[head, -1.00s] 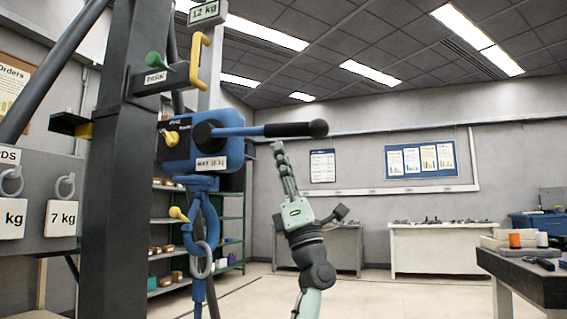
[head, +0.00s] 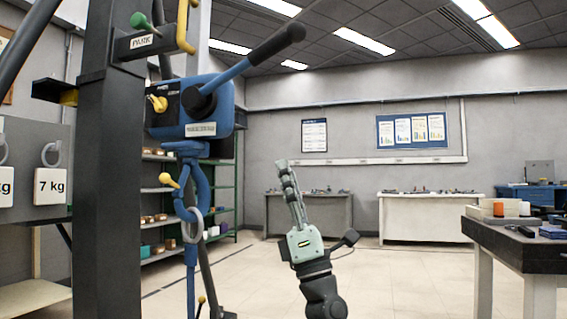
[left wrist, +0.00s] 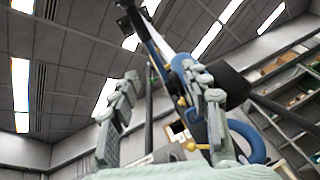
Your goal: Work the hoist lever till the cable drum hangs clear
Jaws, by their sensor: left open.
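The blue hoist (head: 190,107) hangs beside a dark post. Its lever (head: 236,72) slants up to the right and ends in a black grip (head: 291,32). A blue hook (head: 187,205) below the hoist holds a grey ring (head: 192,226). The cable drum is not visible. My left gripper (head: 286,168) points upward, below and apart from the lever grip, seen nearly edge-on. In the left wrist view its two fingers (left wrist: 163,92) are spread, with blue and black hoist parts behind them. My right gripper does not show.
The dark post (head: 108,190) stands at the left. Hanging weights tagged 7 kg (head: 50,187) are beyond it. A green shelf (head: 222,190) is behind the hoist. A dark-topped table (head: 500,240) stands at the right. The middle floor is clear.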

